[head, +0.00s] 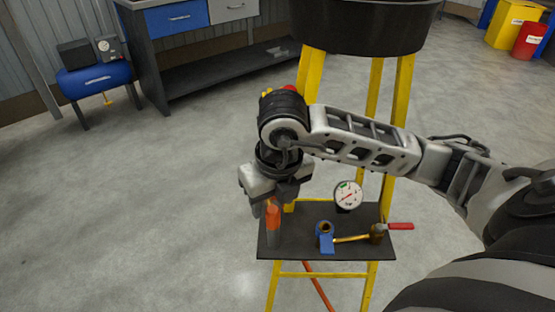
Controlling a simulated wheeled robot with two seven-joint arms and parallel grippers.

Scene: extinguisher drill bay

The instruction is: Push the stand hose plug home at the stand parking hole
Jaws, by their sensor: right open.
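My right gripper (271,203) points down over the left end of a dark shelf (345,251) on a yellow stand (275,290). It is open. An upright orange piece (273,218), perhaps the hose plug, is right at the fingertips. Its top meets the gripper, and I cannot tell if it is between the fingers or touching them. Its lower part is greyish and reaches the shelf. The parking hole is not clearly visible. An orange hose (318,285) runs down below the shelf. My left gripper is not in view.
On the shelf stand a blue fitting (325,241), a brass pipe (352,239) with a red lever (400,226), and a round gauge (347,196). A black tub (360,30) tops the stand. A workbench (210,75) and blue tank (95,80) are behind. The left floor is clear.

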